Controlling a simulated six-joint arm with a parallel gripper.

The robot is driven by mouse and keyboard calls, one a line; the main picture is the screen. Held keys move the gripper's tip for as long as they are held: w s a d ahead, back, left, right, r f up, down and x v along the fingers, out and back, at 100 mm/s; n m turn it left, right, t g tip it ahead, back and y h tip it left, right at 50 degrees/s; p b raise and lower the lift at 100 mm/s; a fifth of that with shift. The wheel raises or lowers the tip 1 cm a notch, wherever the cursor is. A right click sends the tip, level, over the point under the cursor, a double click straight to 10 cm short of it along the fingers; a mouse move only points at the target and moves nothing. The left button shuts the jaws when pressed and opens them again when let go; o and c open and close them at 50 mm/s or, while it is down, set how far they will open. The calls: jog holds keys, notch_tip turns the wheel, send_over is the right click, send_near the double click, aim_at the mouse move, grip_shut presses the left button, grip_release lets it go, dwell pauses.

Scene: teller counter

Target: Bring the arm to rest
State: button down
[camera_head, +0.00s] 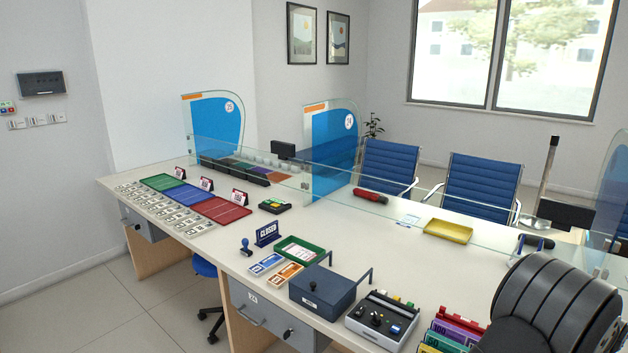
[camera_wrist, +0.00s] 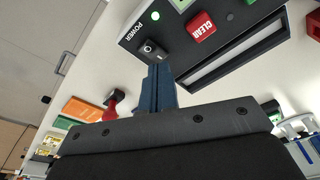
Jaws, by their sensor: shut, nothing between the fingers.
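My gripper (camera_wrist: 158,75) shows in the wrist view as dark blue fingers pressed together, with nothing between them. Its tips point at a dark console (camera_wrist: 215,45) marked POWER, close to a small black switch (camera_wrist: 151,50). I cannot tell whether they touch it. The console has a lit green lamp and a red CLEAR button (camera_wrist: 201,27). In the head view, the thick black rounded links at the lower right are my arm; my gripper does not show there.
The counter (camera_head: 395,250) carries a blue-grey box (camera_head: 322,290), a control box (camera_head: 383,318), a green tray (camera_head: 300,250), a yellow tray (camera_head: 448,231) and coloured folders (camera_head: 455,330). Glass panels (camera_head: 420,200) stand along its far side. A clear stretch of counter lies mid-right.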

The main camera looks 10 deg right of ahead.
notch_tip(320, 180, up, 5)
notch_tip(320, 180, down, 6)
jog(key=shift+f, duration=0.1)
jog(key=w+a+r+n, duration=0.1)
jog(key=a+r+n, duration=0.1)
jog(key=r+n, duration=0.4)
jog(key=w+a+r+n+g+h, duration=0.1)
jog(key=a+r+n, duration=0.2)
jog(key=r+n, duration=0.3)
notch_tip(320, 180, up, 3)
jog(key=shift+w+a+f+n, duration=0.2)
jog(key=shift+w+n, duration=0.1)
jog(key=c, duration=2.2)
grip_release()
